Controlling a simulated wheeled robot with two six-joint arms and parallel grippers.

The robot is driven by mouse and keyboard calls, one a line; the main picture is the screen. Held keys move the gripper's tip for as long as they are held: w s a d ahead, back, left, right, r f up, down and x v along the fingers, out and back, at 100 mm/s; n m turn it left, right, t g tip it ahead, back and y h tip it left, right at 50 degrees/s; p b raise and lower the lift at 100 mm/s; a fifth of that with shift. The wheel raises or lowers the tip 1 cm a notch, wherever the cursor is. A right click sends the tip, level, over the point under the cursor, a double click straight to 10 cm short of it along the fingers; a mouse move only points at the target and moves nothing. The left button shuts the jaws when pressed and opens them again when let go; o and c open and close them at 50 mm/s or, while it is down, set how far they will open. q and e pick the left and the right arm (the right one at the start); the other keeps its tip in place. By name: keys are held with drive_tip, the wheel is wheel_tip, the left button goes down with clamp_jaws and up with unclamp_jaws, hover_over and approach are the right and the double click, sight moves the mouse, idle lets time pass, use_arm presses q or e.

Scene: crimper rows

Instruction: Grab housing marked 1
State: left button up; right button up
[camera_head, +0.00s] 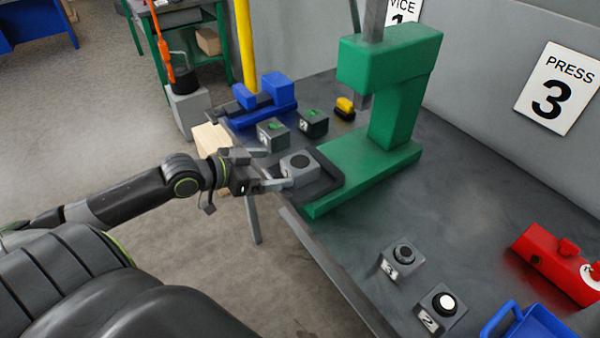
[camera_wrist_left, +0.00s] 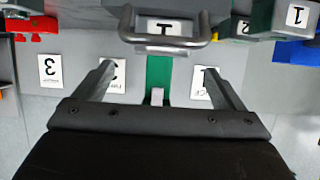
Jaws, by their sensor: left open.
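Another block marked 1 (camera_head: 272,134), with a green top, stands farther back. My right gripper is not in view.
The green press (camera_head: 398,95) rises behind the housing. A block marked 2 (camera_head: 314,123), a blue vice (camera_head: 266,95) and a yellow-black item (camera_head: 345,108) stand nearby. Housings marked 3 (camera_head: 402,260) and 2 (camera_head: 442,306) stand toward the front.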

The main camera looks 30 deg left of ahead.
sight(297, 163)
use_arm(q)
drive_tip(key=x, duration=0.3)
drive_tip(key=shift+r, duration=0.1)
drive_tip(key=shift+w+d+f, duration=0.2)
drive_tip(key=shift+w, duration=0.25)
drive_tip(key=shift+w+d+f+p, duration=0.1)
drive_tip(key=shift+w+d+p, duration=0.15)
drive_tip(key=shift+w, duration=0.25)
drive_tip(key=p+x, duration=0.1)
drive_tip(key=x, duration=0.2)
drive_tip(key=shift+w+a, duration=0.1)
drive_tip(key=shift+w+f, duration=0.2)
drive_tip(key=shift+w, duration=0.15)
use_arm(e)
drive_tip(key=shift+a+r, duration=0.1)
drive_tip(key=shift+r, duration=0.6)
use_arm(q)
drive_tip(key=shift+c, duration=0.3)
drive_tip(key=c, duration=1.4)
drive_tip(key=shift+r, duration=0.1)
drive_tip(key=shift+c, duration=0.5)
